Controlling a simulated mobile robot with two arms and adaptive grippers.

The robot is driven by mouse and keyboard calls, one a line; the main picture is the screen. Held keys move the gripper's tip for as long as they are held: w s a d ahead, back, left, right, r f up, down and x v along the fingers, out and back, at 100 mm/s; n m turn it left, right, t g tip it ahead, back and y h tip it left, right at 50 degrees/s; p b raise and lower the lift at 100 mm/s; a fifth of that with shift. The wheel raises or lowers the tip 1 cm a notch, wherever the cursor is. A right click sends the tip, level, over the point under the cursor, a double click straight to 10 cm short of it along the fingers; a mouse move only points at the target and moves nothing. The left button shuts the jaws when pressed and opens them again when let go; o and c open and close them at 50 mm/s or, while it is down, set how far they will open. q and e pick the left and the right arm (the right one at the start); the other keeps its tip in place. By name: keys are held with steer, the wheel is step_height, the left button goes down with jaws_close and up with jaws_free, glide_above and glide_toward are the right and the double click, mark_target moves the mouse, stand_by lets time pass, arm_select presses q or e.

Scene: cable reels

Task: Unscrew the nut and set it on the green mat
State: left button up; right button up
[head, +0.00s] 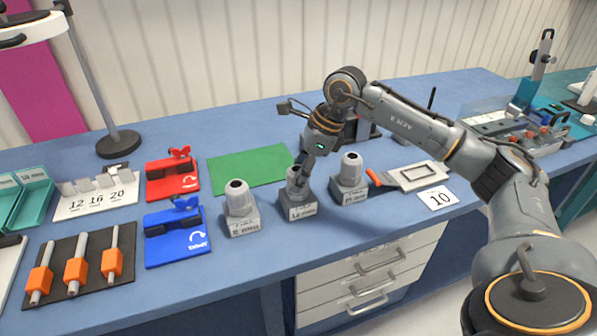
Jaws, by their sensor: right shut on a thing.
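Three grey nut-like caps stand on labelled grey blocks near the front of the blue bench: a left one (239,200), a middle one (290,186) and a right one (350,171). My right gripper (299,183) points down over the middle block (298,211) and is shut on the nut at its top. The fingers hide part of that nut, and I cannot tell whether it is loose from its post. The green mat (240,168) lies flat and bare behind the blocks, to the left of the gripper. My left gripper is not in view.
A red clamp-like device (172,176) and a blue one (177,236) stand left of the blocks. An orange-handled tool (400,178) and a card marked 10 (438,197) lie to the right. A lamp stand (118,144) is behind.

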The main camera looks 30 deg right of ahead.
steer(key=n, duration=0.2)
steer(key=n+g, duration=0.1)
steer(key=n, duration=0.1)
steer(key=shift+g+y+p, duration=0.3)
steer(key=n+g, duration=0.1)
steer(key=n, duration=0.3)
steer(key=shift+a+g, duration=0.1)
steer(key=shift+g, duration=0.3)
steer(key=n+g, duration=0.1)
steer(key=n, duration=0.2)
steer(key=shift+w+f, duration=0.1)
steer(key=n, duration=0.2)
steer(key=n+g+h+b, duration=0.1)
steer(key=n, duration=0.2)
steer(key=shift+f+g, duration=0.15)
steer(key=shift+g, duration=0.15)
steer(key=shift+r+n+h+p, duration=0.3)
steer(key=shift+r+n+p, duration=0.15)
steer(key=shift+n+p, duration=0.3)
steer(key=shift+f+n+g+p, duration=0.3)
steer(key=shift+n+g, duration=0.1)
steer(key=shift+n, duration=0.25)
steer(key=shift+f+h, duration=0.15)
steer(key=shift+h, duration=0.15)
steer(key=o, duration=1.2)
steer(key=shift+s, duration=0.2)
steer(key=shift+c, duration=0.2)
